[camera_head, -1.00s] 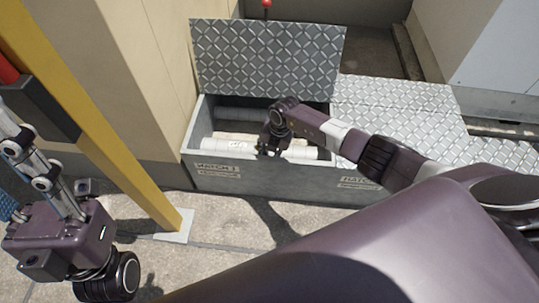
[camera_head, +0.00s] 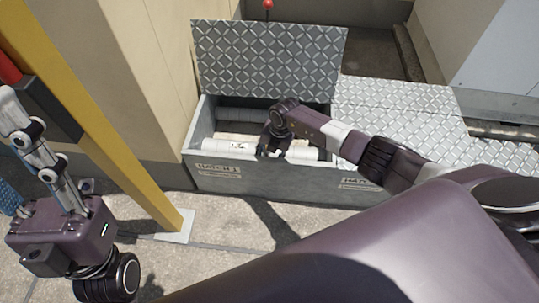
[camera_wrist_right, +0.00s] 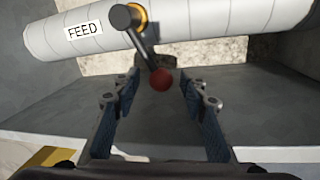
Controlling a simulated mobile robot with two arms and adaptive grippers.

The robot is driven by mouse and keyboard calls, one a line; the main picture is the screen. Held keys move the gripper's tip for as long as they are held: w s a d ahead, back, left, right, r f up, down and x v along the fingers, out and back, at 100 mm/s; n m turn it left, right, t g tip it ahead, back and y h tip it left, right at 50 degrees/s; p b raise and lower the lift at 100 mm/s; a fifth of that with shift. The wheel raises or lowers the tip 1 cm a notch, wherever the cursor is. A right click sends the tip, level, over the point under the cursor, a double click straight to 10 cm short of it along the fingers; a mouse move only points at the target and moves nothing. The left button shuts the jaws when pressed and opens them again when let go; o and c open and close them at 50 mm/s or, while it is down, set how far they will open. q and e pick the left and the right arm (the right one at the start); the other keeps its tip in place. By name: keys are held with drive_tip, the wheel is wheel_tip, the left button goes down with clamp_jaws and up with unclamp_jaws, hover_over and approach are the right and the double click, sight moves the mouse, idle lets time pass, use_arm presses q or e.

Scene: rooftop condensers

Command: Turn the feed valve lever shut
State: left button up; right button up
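The feed valve lever (camera_wrist_right: 147,45) is a dark bar on a white pipe labelled FEED (camera_wrist_right: 85,31) in the right wrist view. It has a yellow-ringed pivot and a red ball knob (camera_wrist_right: 161,80) at its near end. My right gripper (camera_wrist_right: 160,95) is open, with the knob between its blue-padded fingertips and gaps on both sides. In the head view my right gripper (camera_head: 270,150) reaches down into the open hatch box (camera_head: 250,180) and hides the lever. My left gripper (camera_head: 35,150) is at the left edge, away from the box, its fingertips partly cut off.
The raised tread-plate lid (camera_head: 268,58) stands behind the box opening. A closed tread-plate cover (camera_head: 400,110) lies to the right. A yellow post (camera_head: 95,110) stands between my left gripper and the box. Open paving (camera_head: 240,235) lies in front.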

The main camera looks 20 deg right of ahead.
wheel_tip(320, 180, up, 12)
drive_tip(key=s+d, duration=0.1)
drive_tip(key=shift+s+d+f, duration=0.15)
drive_tip(key=shift+s+d, duration=0.1)
drive_tip(key=shift+d, duration=0.1)
